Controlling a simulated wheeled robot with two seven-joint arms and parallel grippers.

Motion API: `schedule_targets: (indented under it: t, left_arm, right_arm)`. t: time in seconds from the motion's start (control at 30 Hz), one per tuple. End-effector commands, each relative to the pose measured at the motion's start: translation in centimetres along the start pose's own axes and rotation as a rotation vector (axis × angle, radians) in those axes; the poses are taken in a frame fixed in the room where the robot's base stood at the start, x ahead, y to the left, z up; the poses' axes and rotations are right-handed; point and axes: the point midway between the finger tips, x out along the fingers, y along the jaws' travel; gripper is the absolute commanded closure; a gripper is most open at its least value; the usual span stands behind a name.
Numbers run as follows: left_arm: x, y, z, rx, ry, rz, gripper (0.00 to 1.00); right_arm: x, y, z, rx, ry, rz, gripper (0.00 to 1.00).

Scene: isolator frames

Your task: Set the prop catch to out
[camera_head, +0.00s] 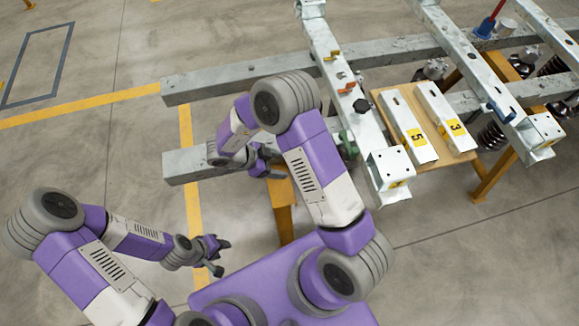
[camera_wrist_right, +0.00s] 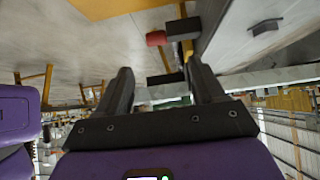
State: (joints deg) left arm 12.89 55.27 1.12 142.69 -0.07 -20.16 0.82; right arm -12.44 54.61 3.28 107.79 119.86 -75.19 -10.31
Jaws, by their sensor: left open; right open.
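A galvanised frame beam (camera_head: 325,45) carries several small fittings. They are an orange-yellow piece (camera_head: 333,56), a red-orange piece (camera_head: 347,89), a black knob (camera_head: 361,105) and a green part (camera_head: 348,146) lower down. I cannot tell which is the prop catch. My right gripper (camera_head: 270,165) is open and empty, left of the green part and apart from the beam. In the right wrist view its fingers (camera_wrist_right: 160,82) are spread, with a red block (camera_wrist_right: 156,38) and a yellow bar (camera_wrist_right: 184,30) beyond them. My left gripper (camera_head: 217,256) is open and empty over the floor at lower left.
A wooden board (camera_head: 388,108) holds white plates marked 5 (camera_head: 410,130) and 3 (camera_head: 447,122). A second beam (camera_head: 480,70) runs at the right, with a red-handled brush-like tool (camera_head: 488,25). Grey cross rails (camera_head: 215,82) jut left near my right arm. The floor at left is clear.

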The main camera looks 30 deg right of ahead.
Motion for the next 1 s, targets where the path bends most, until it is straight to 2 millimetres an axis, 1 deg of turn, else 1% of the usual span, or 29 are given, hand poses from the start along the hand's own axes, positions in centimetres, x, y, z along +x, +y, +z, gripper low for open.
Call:
schedule_targets:
  t: [0.03, 0.17, 0.4, 0.5, 0.6, 0.73, 0.97, 1.0]
  left_arm:
    - [0.6, -0.2, 0.0, 0.0, 0.0, 0.0, 0.57]
    - [1.0, -0.4, 0.0, 0.0, 0.0, 0.0, 0.57]
    - [2.2, -0.8, -0.1, 0.0, 0.0, 0.0, 0.57]
    - [2.7, -1.0, -0.1, 0.0, 0.0, 0.0, 0.57]
    - [3.0, -1.1, -0.1, 0.0, 0.0, 0.0, 0.57]
    - [3.1, -1.1, -0.1, 0.0, 0.0, 0.0, 0.57]
    - [3.0, -1.1, -0.1, 0.0, 0.0, 0.0, 0.57]
    - [3.0, -1.1, -0.1, 0.0, 0.0, 0.0, 0.57]
  right_arm:
    - [0.5, 0.0, 0.4, 0.0, 0.0, 0.0, 0.32]
    - [1.4, 0.0, 0.5, 0.001, 0.001, 0.0, 0.32]
    - [5.2, 0.0, 0.5, 0.0, 0.001, 0.001, 0.32]
    - [6.6, 0.0, 0.5, 0.001, 0.001, 0.0, 0.32]
    - [7.5, 0.0, 0.4, 0.001, 0.0, 0.0, 0.32]
    - [8.0, 0.0, 0.3, 0.0, 0.001, -0.002, 0.32]
    - [7.9, -0.1, 0.3, 0.001, 0.0, -0.002, 0.32]
    - [7.9, -0.1, 0.3, 0.0, 0.0, -0.002, 0.38]
